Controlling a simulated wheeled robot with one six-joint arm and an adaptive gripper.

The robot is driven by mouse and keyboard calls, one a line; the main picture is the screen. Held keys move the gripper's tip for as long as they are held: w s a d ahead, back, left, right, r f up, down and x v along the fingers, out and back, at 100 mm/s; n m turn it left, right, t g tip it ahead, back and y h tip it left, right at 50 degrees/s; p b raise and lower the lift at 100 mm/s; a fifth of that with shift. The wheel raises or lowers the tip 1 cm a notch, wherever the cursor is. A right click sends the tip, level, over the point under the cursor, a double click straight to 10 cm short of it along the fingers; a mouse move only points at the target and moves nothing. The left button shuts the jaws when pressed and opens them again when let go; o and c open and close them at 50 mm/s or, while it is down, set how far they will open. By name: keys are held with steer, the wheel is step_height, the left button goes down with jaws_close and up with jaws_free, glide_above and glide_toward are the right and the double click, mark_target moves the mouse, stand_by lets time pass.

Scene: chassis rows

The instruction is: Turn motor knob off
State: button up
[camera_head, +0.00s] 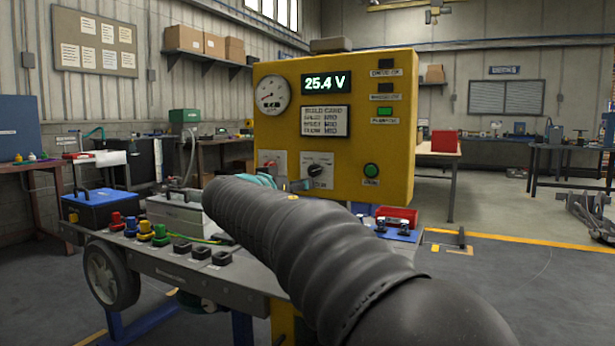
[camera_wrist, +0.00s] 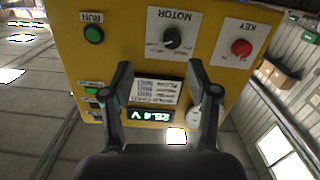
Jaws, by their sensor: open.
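The motor knob (camera_wrist: 172,38) is a dark knob on a white plate marked MOTOR on the yellow panel. In the head view the motor knob (camera_head: 315,170) sits low on the panel front, right of the red key switch (camera_head: 268,162). In the wrist view, which is upside down, the red key switch (camera_wrist: 241,48) lies right of the knob and the green RUN button (camera_wrist: 94,35) left. My gripper (camera_wrist: 160,70) is open and empty, its two fingertips apart from the knob, just below it in the picture.
The yellow panel (camera_head: 390,150) has a gauge (camera_head: 272,94), a display (camera_head: 326,84) reading 25.4 V and a green button (camera_head: 371,170). It stands on a grey cart (camera_head: 190,268) carrying a blue box (camera_head: 97,206), coloured knobs and a red box (camera_head: 397,215).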

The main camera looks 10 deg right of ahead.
mark_target(312, 170)
steer(key=shift+t, duration=0.4)
steer(key=p+x, duration=0.1)
steer(key=x, duration=0.3)
steer(key=a+p+x, duration=0.1)
steer(key=x, duration=0.4)
steer(key=w+r+p+x, duration=0.1)
steer(key=x, duration=0.4)
steer(key=shift+w+a+r, duration=0.1)
steer(key=shift+w+a, duration=0.05)
steer(key=shift+a, duration=0.2)
jaws_close()
